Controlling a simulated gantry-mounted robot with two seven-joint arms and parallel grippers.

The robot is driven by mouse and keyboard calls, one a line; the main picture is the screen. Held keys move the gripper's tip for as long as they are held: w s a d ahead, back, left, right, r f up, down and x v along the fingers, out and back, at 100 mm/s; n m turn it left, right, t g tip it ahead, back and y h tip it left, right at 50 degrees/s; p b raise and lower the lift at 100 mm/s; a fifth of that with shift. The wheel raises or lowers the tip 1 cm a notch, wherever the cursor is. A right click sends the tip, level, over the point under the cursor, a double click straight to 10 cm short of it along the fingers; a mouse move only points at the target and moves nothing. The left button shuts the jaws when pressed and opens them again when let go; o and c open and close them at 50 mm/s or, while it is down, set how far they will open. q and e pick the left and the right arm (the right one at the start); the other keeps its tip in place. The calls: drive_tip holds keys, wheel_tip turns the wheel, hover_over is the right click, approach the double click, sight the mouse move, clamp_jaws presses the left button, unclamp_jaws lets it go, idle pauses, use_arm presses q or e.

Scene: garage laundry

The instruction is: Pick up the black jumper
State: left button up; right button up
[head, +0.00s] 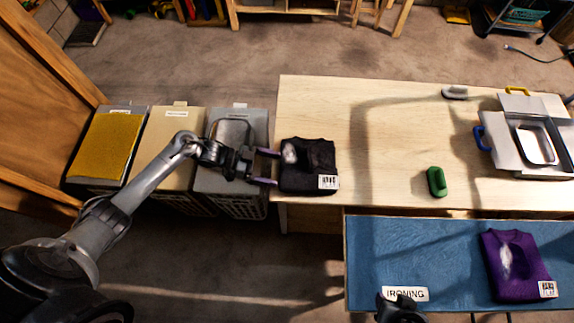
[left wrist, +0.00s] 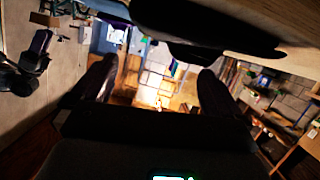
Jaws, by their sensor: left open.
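The black jumper (head: 321,158) lies folded at the left end of the pale wooden table, with a grey-white patch and a white barcode tag. My left gripper (head: 265,167) is open at the table's left edge. Its fingertips point right at the jumper's left side and hold nothing; I cannot tell whether they touch it. In the left wrist view my left gripper's two fingers (left wrist: 152,80) stand apart. A dark shape above them (left wrist: 205,25) looks like the jumper. A dark part at the bottom of the head view looks like my right gripper (head: 400,308); its jaws are unclear.
A purple jumper (head: 515,262) lies on the blue ironing surface (head: 400,250). A green object (head: 437,181), a grey object (head: 455,93) and a grey case (head: 505,150) are on the wooden table (head: 330,105). Bins, one holding yellow cloth (head: 107,145), stand left.

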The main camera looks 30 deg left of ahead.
use_arm(q)
drive_tip(key=b, duration=0.2)
approach(308, 155)
drive_tip(key=d, duration=0.1)
drive_tip(key=w+d+f+m, duration=0.1)
drive_tip(key=d, duration=0.1)
drive_tip(key=shift+f+t, duration=0.15)
drive_tip(key=shift+t, duration=0.25)
drive_tip(key=shift+w+d+f, duration=0.2)
drive_tip(key=shift+d, duration=0.3)
drive_tip(key=shift+x, duration=2.35)
use_arm(e)
drive_tip(key=f, duration=0.3)
drive_tip(key=shift+w+d, duration=0.15)
drive_tip(key=shift+d, duration=0.25)
use_arm(q)
drive_tip(key=c, duration=0.4)
drive_tip(key=shift+r, duration=0.1)
drive_tip(key=c, duration=1)
